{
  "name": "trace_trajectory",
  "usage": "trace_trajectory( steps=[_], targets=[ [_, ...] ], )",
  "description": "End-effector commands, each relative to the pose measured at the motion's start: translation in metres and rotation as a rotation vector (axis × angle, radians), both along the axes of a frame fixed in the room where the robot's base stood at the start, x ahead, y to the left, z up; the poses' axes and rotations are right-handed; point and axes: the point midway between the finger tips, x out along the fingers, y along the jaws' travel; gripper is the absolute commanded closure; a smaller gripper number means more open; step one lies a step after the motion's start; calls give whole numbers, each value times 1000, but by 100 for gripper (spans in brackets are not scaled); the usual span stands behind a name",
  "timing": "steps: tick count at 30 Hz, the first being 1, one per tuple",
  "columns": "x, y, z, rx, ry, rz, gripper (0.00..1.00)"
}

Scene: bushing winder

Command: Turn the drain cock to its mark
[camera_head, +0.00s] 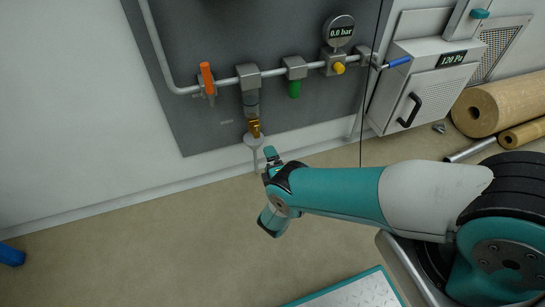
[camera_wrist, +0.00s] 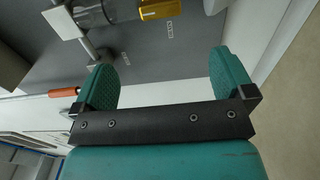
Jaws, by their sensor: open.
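The drain cock, seemingly the amber-yellow piece (camera_head: 254,127), hangs under a clear bowl (camera_head: 251,104) on the pipe run, just above a pale funnel (camera_head: 253,140). In the wrist view the yellow piece (camera_wrist: 160,9) shows at the top edge, partly cut off, beside the clear bowl (camera_wrist: 95,14). My gripper (camera_head: 271,155) is just below and right of it, apart from it. Its two teal fingers (camera_wrist: 163,82) are spread with nothing between them. A small label (camera_wrist: 170,30) is on the grey panel near the cock; its text is too small to read.
An orange lever (camera_head: 207,78), a green part (camera_head: 295,89), a yellow knob (camera_head: 339,68) and a gauge reading 0.0 bar (camera_head: 339,31) are along the pipe. A white cabinet (camera_head: 430,85) with a black handle stands right. Brown rolls (camera_head: 500,103) lie beyond it.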

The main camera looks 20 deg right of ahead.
Motion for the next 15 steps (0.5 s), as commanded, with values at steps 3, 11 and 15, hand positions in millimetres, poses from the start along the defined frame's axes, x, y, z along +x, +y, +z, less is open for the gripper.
trace_trajectory(
  steps=[3,11,15],
  targets=[
    [-13,0,4,-1,2,2,0],
    [-23,0,0,0,0,-1,0],
    [-23,0,-1,0,0,-1,0]
  ],
)
